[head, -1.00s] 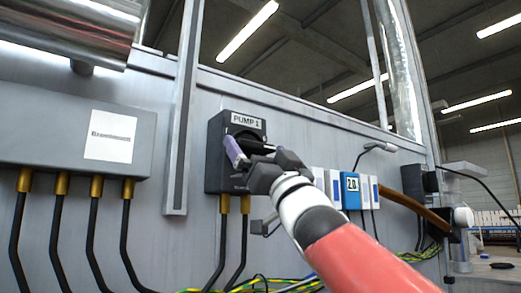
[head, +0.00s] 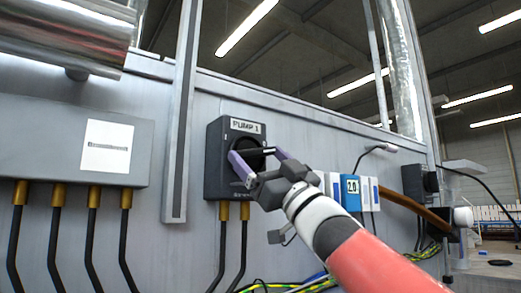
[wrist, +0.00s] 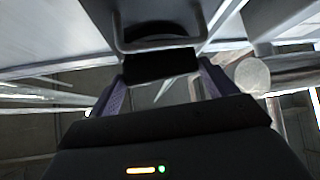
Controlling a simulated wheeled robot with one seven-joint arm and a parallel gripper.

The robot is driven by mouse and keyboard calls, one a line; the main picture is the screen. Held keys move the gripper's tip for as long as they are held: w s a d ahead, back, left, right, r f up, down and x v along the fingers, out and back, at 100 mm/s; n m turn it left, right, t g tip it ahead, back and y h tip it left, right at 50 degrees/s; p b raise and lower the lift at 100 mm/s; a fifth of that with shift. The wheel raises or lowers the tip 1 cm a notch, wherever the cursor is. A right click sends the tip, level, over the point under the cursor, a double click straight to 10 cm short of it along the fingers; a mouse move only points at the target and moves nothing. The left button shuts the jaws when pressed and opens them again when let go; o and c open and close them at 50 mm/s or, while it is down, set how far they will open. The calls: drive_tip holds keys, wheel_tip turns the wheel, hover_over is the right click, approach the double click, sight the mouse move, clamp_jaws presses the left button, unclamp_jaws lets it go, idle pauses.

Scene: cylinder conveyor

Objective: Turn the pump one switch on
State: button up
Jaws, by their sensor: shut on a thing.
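The pump one switch is a dark box (head: 216,133) on the grey wall panel, with a "PUMP 1" label (head: 245,126) at its top. A round dark dial with a black bar-like handle sits on its front. My gripper (head: 257,154) is at the dial, its two purple fingers spread to the left and right ends of the handle. In the wrist view the black handle (wrist: 160,65) lies between the fingers, and my gripper (wrist: 163,84) is shut on it. The handle looks roughly level. Part of the dial is hidden behind my gripper.
A grey box (head: 40,140) with a white label and several cables is to the left, beyond a vertical metal post (head: 180,120). White and blue modules (head: 352,190) are to the right, behind my arm. Loose cables (head: 290,285) run below.

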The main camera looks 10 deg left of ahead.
drive_tip(key=n+g, duration=0.4)
drive_tip(key=n, duration=0.1)
drive_tip(key=n+g+y, duration=0.1)
drive_tip(key=n+g, duration=0.1)
drive_tip(key=shift+w+d+g+p, duration=0.15)
drive_tip(key=shift+w+g+p, duration=0.1)
drive_tip(key=shift+g+p, duration=0.15)
drive_tip(key=shift+w+d+r+n+g+h, duration=0.1)
drive_tip(key=shift+n+g+h, duration=0.3)
drive_tip(key=shift+n+g, duration=0.9)
drive_tip(key=shift+r+n+g+h, duration=0.1)
drive_tip(key=shift+n+g+h, duration=0.45)
drive_tip(key=shift+n, duration=1.25)
drive_tip(key=shift+g, duration=0.35)
drive_tip(key=o, duration=0.9)
drive_tip(key=shift+c, duration=0.2)
drive_tip(key=b+v, duration=0.2)
drive_tip(key=v, duration=0.6)
drive_tip(key=shift+b, duration=0.3)
